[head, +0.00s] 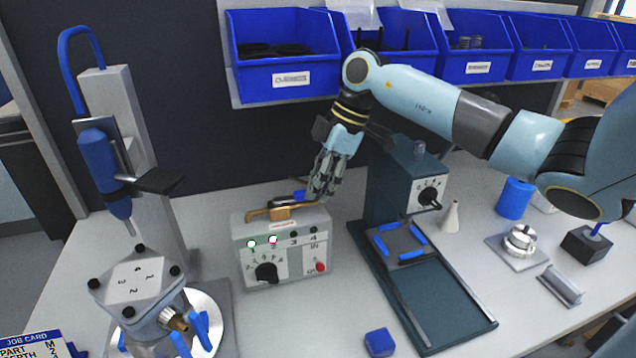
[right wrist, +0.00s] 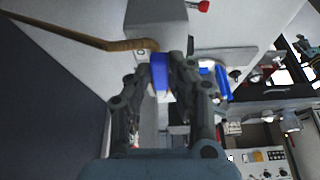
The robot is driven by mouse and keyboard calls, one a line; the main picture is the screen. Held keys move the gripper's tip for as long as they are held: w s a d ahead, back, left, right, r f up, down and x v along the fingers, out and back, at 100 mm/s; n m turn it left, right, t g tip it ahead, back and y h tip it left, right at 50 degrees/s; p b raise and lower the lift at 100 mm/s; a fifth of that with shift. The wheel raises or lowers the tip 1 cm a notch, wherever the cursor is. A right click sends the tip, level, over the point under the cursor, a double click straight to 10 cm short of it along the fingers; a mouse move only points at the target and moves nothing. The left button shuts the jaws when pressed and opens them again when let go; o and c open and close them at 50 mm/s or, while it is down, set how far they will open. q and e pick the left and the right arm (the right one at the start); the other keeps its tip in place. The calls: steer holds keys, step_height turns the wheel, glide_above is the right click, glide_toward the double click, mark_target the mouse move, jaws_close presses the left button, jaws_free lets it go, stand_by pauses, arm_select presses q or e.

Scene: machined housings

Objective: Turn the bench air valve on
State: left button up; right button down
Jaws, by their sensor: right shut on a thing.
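The bench air valve has a brass pipe and body (head: 280,212) at the back of the top of a grey control box (head: 268,236) in the head view. Its blue lever (head: 298,196) shows just left of my right gripper (head: 316,192). In the right wrist view the blue lever (right wrist: 160,72) stands between the fingertips of my right gripper (right wrist: 165,70), which is shut on it. The brass pipe (right wrist: 90,38) runs in from the left there. The fingers hide part of the lever, and its exact angle to the pipe is hard to tell. My left gripper is not in view.
Lamps 1 and 2 on the box front are lit; 3 and 4 are dark. A teal press (head: 372,205) stands close right of the box. A housing (head: 140,283) under a blue driver (head: 100,160) is at left. Blue bins (head: 285,78) hang behind.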

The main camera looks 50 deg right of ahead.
steer(key=shift+w, duration=0.1)
steer(key=shift+w+d+n+b, duration=0.15)
steer(key=shift+w+n+b, duration=0.05)
steer(key=shift+n+b, duration=0.25)
steer(key=c, duration=1.2)
jaws_free()
steer(key=shift+d+r, duration=0.1)
steer(key=v, duration=1.2)
steer(key=shift+w, duration=0.1)
